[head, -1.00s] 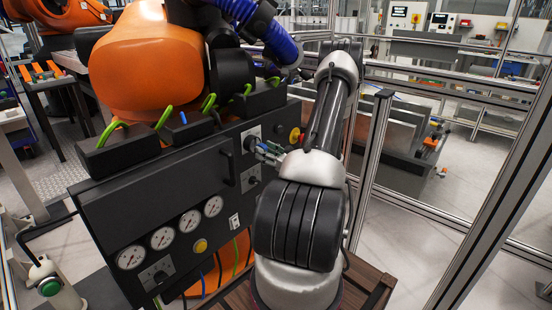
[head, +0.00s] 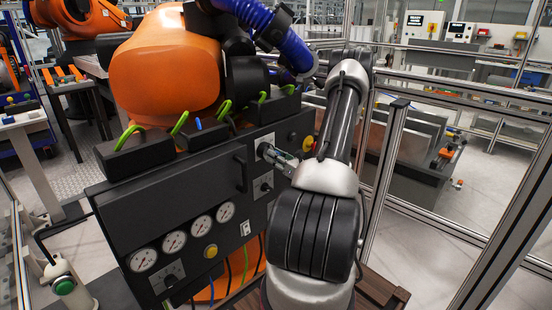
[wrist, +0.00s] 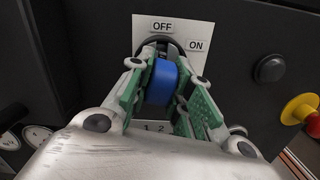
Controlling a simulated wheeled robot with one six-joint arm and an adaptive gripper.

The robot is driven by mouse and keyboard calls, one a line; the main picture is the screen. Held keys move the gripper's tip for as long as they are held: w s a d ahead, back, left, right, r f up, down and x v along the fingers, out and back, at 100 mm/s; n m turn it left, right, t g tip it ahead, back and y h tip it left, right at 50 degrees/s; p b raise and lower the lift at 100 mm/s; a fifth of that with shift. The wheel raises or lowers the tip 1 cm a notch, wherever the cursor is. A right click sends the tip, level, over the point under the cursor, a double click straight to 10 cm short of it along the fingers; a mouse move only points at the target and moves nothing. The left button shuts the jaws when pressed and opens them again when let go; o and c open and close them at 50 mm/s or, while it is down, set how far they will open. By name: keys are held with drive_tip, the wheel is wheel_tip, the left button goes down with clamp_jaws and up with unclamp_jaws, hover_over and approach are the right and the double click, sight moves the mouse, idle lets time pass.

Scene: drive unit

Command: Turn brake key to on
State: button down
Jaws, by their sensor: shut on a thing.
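The brake key (wrist: 160,84) is blue and sits in front of a white plate (wrist: 172,28) marked OFF at the top and ON at the right. My gripper (wrist: 162,86) is shut on it, with one green-padded finger on each side. The blue grip stands roughly upright below the OFF mark, apart from the ON mark. The key's base is mostly hidden behind my fingers. In the head view my gripper (head: 278,158) reaches the dark panel at the white plate (head: 264,142), and the key is hidden there.
A black knob (wrist: 270,68) and a red button on a yellow base (wrist: 301,109) sit to the right. Another switch plate (head: 263,185) is below. A handle (head: 240,175) and gauges (head: 174,242) are on the panel's left. A fence post (head: 388,165) stands right of my arm.

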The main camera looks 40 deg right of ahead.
drive_tip(key=m, duration=0.2)
drive_tip(key=shift+m, duration=0.3)
drive_tip(key=m, duration=0.3)
drive_tip(key=shift+a+r+h, duration=0.1)
drive_tip(key=shift+h, duration=0.2)
drive_tip(key=shift+m, duration=1)
drive_tip(key=m, duration=0.3)
drive_tip(key=shift+m+g, duration=0.3)
drive_tip(key=c, duration=1.2)
unclamp_jaws()
drive_tip(key=shift+s, duration=0.1)
